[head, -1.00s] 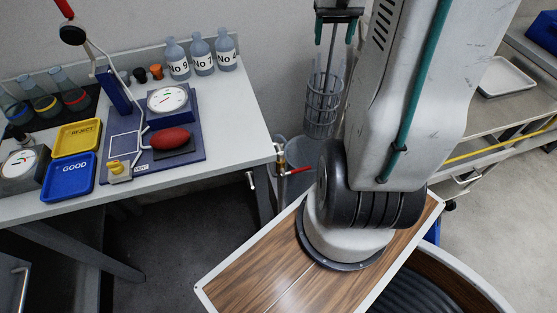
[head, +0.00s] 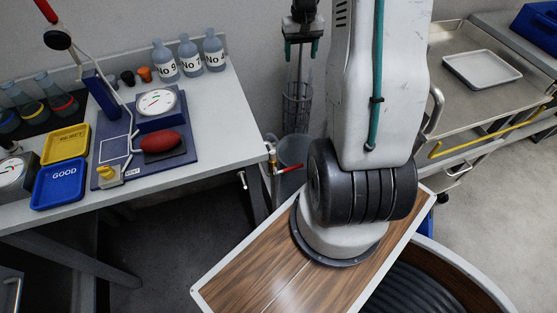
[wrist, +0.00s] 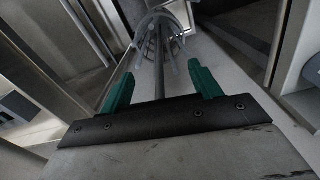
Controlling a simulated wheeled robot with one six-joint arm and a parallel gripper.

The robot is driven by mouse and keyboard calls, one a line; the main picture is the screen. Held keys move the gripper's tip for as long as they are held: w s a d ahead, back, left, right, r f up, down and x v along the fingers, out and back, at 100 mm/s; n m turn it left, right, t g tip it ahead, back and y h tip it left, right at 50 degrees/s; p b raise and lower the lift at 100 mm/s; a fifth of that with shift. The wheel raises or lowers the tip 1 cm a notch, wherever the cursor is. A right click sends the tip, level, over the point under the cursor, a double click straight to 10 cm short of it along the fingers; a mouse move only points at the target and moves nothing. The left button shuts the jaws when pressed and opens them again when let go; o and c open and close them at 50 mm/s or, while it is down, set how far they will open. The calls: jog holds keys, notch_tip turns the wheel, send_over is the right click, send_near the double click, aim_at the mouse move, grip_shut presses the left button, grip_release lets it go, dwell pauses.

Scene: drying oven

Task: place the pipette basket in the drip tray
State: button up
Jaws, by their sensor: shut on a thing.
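The pipette basket (head: 297,108) is a grey wire cage on a long thin handle. It hangs roughly upright below my gripper (head: 301,47), near the wall. In the wrist view the basket (wrist: 160,40) shows beyond the green fingers of my gripper (wrist: 162,88), with its handle between them. My gripper is shut on the handle. A shallow white tray (head: 482,69), which looks like the drip tray, lies on the metal cart at the right, well apart from the basket. It looks empty.
A translucent bucket (head: 293,152) stands below the basket. The white bench (head: 215,135) at the left holds bottles, flasks, gauges and small trays. A blue bin (head: 538,28) sits at the far right.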

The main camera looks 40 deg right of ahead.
jog(key=w+a+f, duration=0.1)
jog(key=w+f, duration=0.2)
jog(key=f, duration=0.9)
jog(key=w+a+f+n, duration=0.1)
jog(key=w+a+f, duration=0.1)
jog(key=f, duration=1)
jog(key=shift+w+f+n, duration=0.15)
jog(key=shift+w+n, duration=0.15)
jog(key=shift+w, duration=0.4)
jog(key=shift+f, duration=0.2)
jog(key=o, duration=1.2)
jog(key=shift+o, duration=0.2)
jog(key=shift+r, duration=0.15)
